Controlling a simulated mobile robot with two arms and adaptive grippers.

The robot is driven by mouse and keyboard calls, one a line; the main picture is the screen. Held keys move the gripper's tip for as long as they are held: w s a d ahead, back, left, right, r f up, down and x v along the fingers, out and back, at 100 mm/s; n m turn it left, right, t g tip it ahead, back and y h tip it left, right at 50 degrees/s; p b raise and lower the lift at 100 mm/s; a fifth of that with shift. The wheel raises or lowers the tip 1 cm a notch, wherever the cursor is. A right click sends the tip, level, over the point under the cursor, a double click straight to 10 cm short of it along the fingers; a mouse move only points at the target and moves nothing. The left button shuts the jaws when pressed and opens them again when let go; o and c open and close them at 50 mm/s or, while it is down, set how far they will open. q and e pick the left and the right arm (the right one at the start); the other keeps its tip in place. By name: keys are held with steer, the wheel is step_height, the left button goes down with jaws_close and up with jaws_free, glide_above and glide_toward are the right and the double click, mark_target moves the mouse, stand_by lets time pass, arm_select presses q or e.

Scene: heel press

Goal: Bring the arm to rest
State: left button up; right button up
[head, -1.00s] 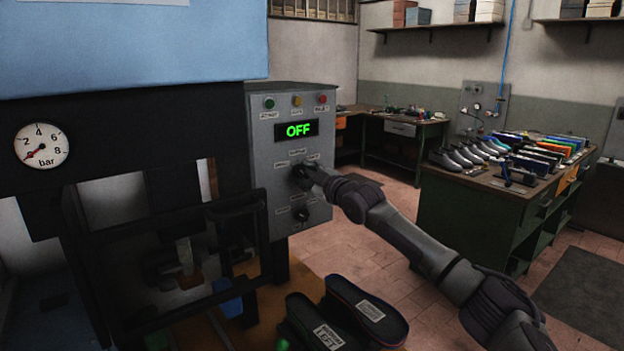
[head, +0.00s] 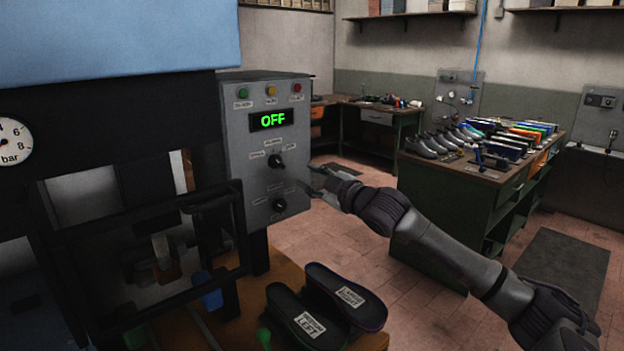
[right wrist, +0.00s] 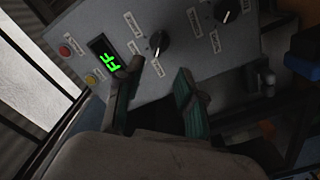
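My right gripper (head: 315,180) is just right of the grey control box (head: 238,150), apart from both of its black knobs. In the right wrist view its two green-lined fingers (right wrist: 160,92) are spread with nothing between them. The upper knob (head: 275,161) and lower knob (head: 279,205) are in plain view. The display (head: 271,119) shows green OFF. The right wrist view shows one knob (right wrist: 158,43) just beyond the fingertips. My left gripper is not in view.
The dark press frame (head: 130,225) stands at left with a pressure gauge (head: 12,141). Two dark soles, left (head: 300,318) and right (head: 345,295), lie on the wooden bench (head: 262,285). A green bench (head: 450,195) with shoes stands at right. Floor between is clear.

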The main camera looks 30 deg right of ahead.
stand_by(0.3)
steer(key=s+a+f+m+g, duration=0.15)
steer(key=s+a+f, duration=0.3)
steer(key=f, duration=0.45)
steer(key=s+a+f+g, duration=0.3)
steer(key=a+f, duration=0.3)
steer(key=f, duration=0.2)
steer(key=s+a+f+m+g, duration=0.1)
steer(key=s+a+f+g, duration=0.15)
steer(key=a+f, duration=0.45)
steer(key=s+a+f+m+g+h, duration=0.15)
steer(key=s+f, duration=0.35)
steer(key=s, duration=0.5)
steer(key=s+f+m+g, duration=0.3)
steer(key=s+f, duration=0.2)
steer(key=s, duration=0.5)
steer(key=s+f+m+g+h, duration=0.1)
steer(key=s+f+m+g, duration=0.3)
steer(key=s, duration=0.7)
step_height(320, 180, down, 30)
steer(key=s+n+b, duration=0.2)
steer(key=s+d+f+g+b, duration=0.1)
steer(key=s+d+f+b, duration=0.1)
steer(key=s+f, duration=1.3)
steer(key=shift+s+d+f+n, duration=0.25)
steer(key=shift+d+f+n, duration=0.05)
steer(key=shift+f, duration=0.35)
